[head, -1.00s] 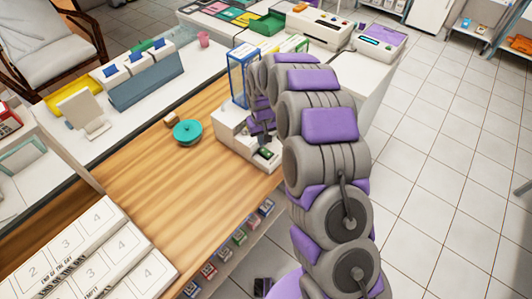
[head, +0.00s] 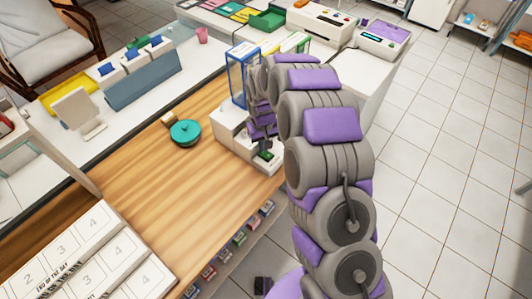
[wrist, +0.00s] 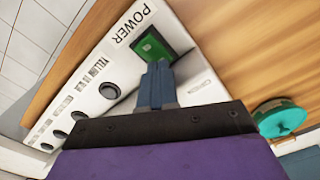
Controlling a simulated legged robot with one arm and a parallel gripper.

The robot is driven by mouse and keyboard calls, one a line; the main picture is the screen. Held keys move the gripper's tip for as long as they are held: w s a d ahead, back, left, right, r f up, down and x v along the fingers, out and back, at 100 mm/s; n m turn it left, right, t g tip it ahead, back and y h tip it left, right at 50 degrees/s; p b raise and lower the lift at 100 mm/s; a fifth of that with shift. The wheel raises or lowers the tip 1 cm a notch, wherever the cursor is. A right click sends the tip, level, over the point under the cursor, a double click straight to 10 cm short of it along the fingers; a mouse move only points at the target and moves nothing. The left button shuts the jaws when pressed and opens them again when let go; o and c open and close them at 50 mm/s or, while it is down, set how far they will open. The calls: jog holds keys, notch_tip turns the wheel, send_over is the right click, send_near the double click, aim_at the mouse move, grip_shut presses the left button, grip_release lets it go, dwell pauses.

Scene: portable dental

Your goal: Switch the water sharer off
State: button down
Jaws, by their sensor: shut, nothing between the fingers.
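The water sharer is a white box (head: 230,127) on the wooden counter in the head view. In the wrist view its white face (wrist: 92,93) carries a "POWER" label, a green switch (wrist: 152,45) in a dark recess, and several dark round holes. My gripper (wrist: 158,66) is shut and empty, with its blue-grey fingertips just below the switch in the picture. I cannot tell whether they touch it. In the head view the switch (head: 266,155) shows at the box's lower front end, beside my gripper, which is partly hidden by my arm.
A teal round lidded pot (head: 185,133) stands on the counter (head: 150,190) left of the box; it also shows in the wrist view (wrist: 280,118). A blue-framed clear case (head: 240,75) stands behind the box. White numbered boxes (head: 85,255) lie at lower left.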

jog(key=shift+a+r, duration=0.1)
jog(key=shift+r, duration=0.1)
dwell(0.3)
notch_tip(320, 180, up, 7)
jog(key=p, duration=0.2)
jog(key=shift+p, duration=0.35)
jog(key=shift+f, duration=0.1)
dwell(0.5)
jog(key=s+d+r+m, duration=0.1)
jog(key=s+d+r, duration=0.4)
jog(key=s+r, duration=0.35)
jog(key=s+d+r+m, duration=0.1)
jog(key=s+d+r, duration=0.4)
jog(key=s+r, duration=0.3)
jog(key=s+d+r+m+g, duration=0.1)
jog(key=s+d, duration=0.2)
jog(key=s, duration=0.8)
jog(key=s+d+r+m, duration=0.1)
jog(key=s+d, duration=0.2)
jog(key=s, duration=0.9)
jog(key=shift+s+d+g, duration=0.15)
jog(key=shift+d+g, duration=0.05)
jog(key=shift+g, duration=0.2)
